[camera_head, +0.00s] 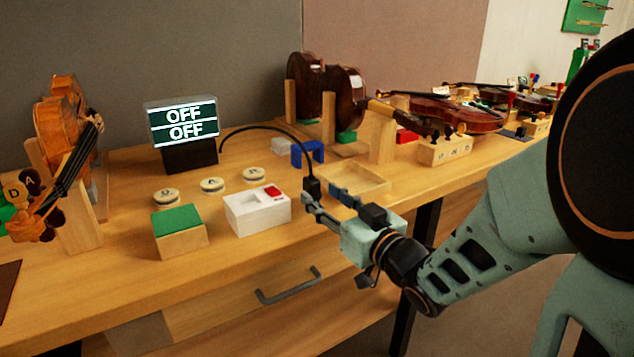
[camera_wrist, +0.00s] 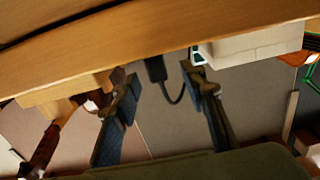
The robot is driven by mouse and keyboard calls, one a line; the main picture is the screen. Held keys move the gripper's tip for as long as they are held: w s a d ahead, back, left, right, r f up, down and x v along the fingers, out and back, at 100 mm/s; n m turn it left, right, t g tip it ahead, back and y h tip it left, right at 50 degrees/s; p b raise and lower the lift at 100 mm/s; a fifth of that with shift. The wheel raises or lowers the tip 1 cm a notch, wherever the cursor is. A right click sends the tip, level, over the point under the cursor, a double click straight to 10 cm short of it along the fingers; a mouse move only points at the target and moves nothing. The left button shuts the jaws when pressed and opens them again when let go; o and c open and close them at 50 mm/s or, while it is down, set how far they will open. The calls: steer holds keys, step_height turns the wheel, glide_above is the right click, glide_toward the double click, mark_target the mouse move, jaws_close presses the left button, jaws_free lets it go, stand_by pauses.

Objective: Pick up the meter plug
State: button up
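The meter plug (camera_head: 312,187) is a small black block on the end of a black cable that arches from the display. It stands upright on the bench, right of the white box with a red switch. In the wrist view the plug (camera_wrist: 155,69) shows between my two fingertips, with a gap visible on each side. My gripper (camera_head: 320,194) is open and low at the plug, its fingers pointing toward it. The gripper also shows in the wrist view (camera_wrist: 160,78). I cannot tell whether either finger touches the plug.
The white box (camera_head: 258,211) is close on the left, and a shallow wooden tray (camera_head: 352,181) is close on the right. The display (camera_head: 182,122) reads OFF twice. Round labelled discs (camera_head: 213,186), a green-topped block (camera_head: 178,219) and violins (camera_head: 455,113) share the bench.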

mark_target(316, 187)
steer(key=shift+p+x, duration=0.3)
steer(key=shift+x, duration=2.7)
steer(key=shift+w+d+r, duration=0.1)
steer(key=shift+d+r, duration=0.05)
steer(key=shift+r, duration=0.05)
jaws_close()
